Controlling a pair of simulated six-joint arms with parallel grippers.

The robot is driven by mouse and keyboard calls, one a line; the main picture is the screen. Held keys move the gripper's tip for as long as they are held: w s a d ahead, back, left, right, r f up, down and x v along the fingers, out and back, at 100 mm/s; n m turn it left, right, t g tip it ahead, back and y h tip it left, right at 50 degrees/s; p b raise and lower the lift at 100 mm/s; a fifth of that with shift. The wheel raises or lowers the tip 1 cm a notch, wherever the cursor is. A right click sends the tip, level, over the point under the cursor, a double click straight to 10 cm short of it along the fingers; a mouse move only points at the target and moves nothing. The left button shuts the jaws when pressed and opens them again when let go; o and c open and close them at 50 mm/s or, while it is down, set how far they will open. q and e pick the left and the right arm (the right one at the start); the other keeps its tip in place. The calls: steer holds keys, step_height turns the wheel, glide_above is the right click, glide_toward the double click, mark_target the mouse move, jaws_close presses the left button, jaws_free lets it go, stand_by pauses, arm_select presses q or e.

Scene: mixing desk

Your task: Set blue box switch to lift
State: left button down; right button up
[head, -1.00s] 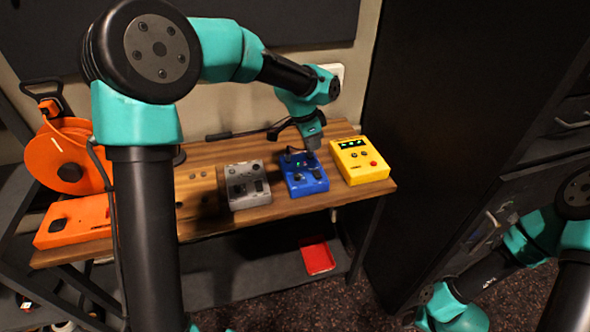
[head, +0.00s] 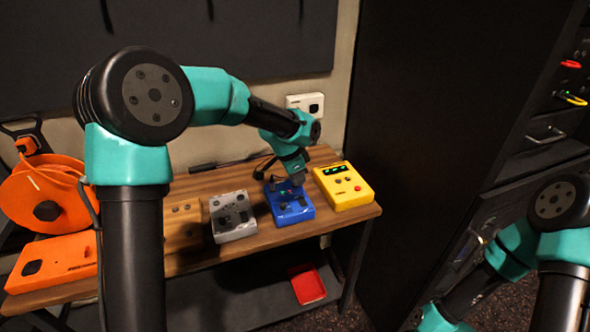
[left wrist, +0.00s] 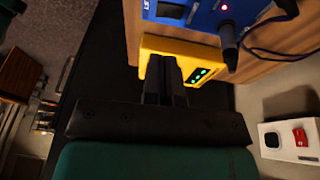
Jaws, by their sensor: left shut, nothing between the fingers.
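The blue box (head: 290,212) lies on the wooden bench between the grey box and the yellow box. It has dark controls on its face. I cannot tell the switch's position. My left gripper (head: 297,181) is over the back right part of the blue box, shut and empty; contact is unclear. Its closed fingers (left wrist: 165,72) show in front of the yellow box. My right gripper is out of view.
The yellow box (head: 343,187) stands close at the right, the grey box (head: 232,216) at the left. An orange box (head: 52,262) and orange reel (head: 40,190) are further left. A white wall box (head: 306,104) hangs behind. A red tray (head: 308,285) sits below.

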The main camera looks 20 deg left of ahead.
mark_target(303, 201)
arm_select(q)
steer(key=x, duration=0.7)
steer(key=shift+s+a+f, duration=0.2)
steer(key=shift+s+f, duration=0.05)
steer(key=shift+f, duration=0.55)
steer(key=shift+s+f, duration=0.15)
steer(key=shift+f, duration=0.1)
steer(key=shift+w+a+r, duration=0.25)
steer(key=shift+w+a, duration=0.15)
steer(key=shift+w, duration=0.25)
steer(key=shift+r, duration=0.1)
